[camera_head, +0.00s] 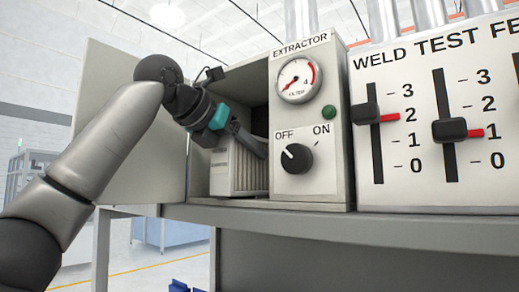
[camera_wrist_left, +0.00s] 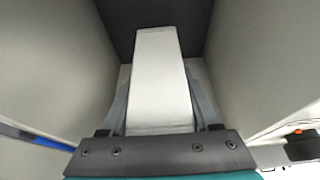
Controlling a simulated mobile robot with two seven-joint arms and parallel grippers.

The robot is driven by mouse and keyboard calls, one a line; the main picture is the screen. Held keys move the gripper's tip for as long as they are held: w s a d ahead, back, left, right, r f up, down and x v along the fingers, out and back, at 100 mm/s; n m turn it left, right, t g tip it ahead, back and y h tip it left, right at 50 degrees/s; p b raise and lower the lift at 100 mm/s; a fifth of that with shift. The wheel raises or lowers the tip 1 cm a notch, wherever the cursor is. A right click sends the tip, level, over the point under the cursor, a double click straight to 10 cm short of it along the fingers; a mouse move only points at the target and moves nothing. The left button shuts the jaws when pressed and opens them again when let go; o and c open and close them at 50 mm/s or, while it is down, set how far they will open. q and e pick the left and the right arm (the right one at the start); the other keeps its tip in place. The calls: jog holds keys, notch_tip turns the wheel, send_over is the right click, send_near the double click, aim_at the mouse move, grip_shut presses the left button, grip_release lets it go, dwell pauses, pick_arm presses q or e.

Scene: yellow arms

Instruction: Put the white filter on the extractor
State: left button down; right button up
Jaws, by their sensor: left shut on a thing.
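The white filter (camera_head: 228,172) is a pale ribbed block inside the open bay of the extractor (camera_head: 308,175), left of its dial panel. In the left wrist view the filter (camera_wrist_left: 162,80) points away from me into the bay, between its grey side walls. My left gripper (camera_head: 252,143) reaches into the bay from the upper left and is shut on the filter, one finger along each side. The filter's far end and its contact with the back wall cannot be made out. My right gripper is not in view.
The extractor's open door (camera_head: 135,130) stands at the left of the bay, behind my left arm. A knob (camera_head: 297,158) marked OFF and ON sits on the panel. A panel with sliders (camera_head: 440,120) stands at right. The shelf (camera_head: 300,218) runs below.

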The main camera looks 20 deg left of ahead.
pick_arm(q)
jog(key=w, duration=0.1)
jog(key=w+d+p, duration=0.1)
jog(key=w, duration=0.1)
jog(key=w+p, duration=0.1)
jog(key=shift+w+d, duration=0.35)
jog(key=shift+w, duration=0.05)
jog(key=shift+f, duration=0.1)
jog(key=shift+s+a, duration=0.15)
jog(key=shift+s, duration=0.05)
jog(key=shift+f, duration=0.15)
jog(key=shift+c, duration=1.6)
grip_release()
jog(key=shift+w, duration=0.1)
jog(key=shift+o, duration=1)
jog(key=b+v, duration=0.2)
jog(key=v, duration=1)
